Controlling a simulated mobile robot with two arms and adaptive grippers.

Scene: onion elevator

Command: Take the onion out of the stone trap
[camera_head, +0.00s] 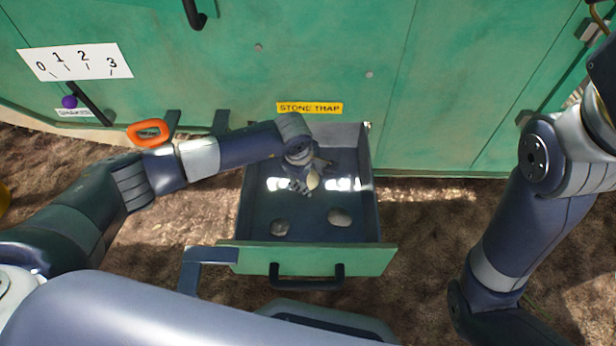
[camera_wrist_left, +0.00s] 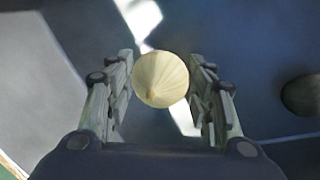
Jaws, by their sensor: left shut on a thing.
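The stone trap is an open drawer (camera_head: 310,222) under a yellow "STONE TRAP" label (camera_head: 310,108) in the head view. My left gripper (camera_head: 306,184) reaches down into the drawer from the left. It is shut on the pale yellow onion (camera_head: 313,180). In the left wrist view the onion (camera_wrist_left: 160,79) sits between the two fingers of the left gripper (camera_wrist_left: 160,88). How far the onion is above the drawer floor I cannot tell. My right arm is at the right edge of the head view, but its gripper is out of the picture.
Two stones, left (camera_head: 280,228) and right (camera_head: 339,217), lie near the drawer's front. The drawer front has a dark handle (camera_head: 306,276). An orange ring handle (camera_head: 148,132) and a number scale (camera_head: 75,62) are on the green machine wall. Brown ground lies around the drawer.

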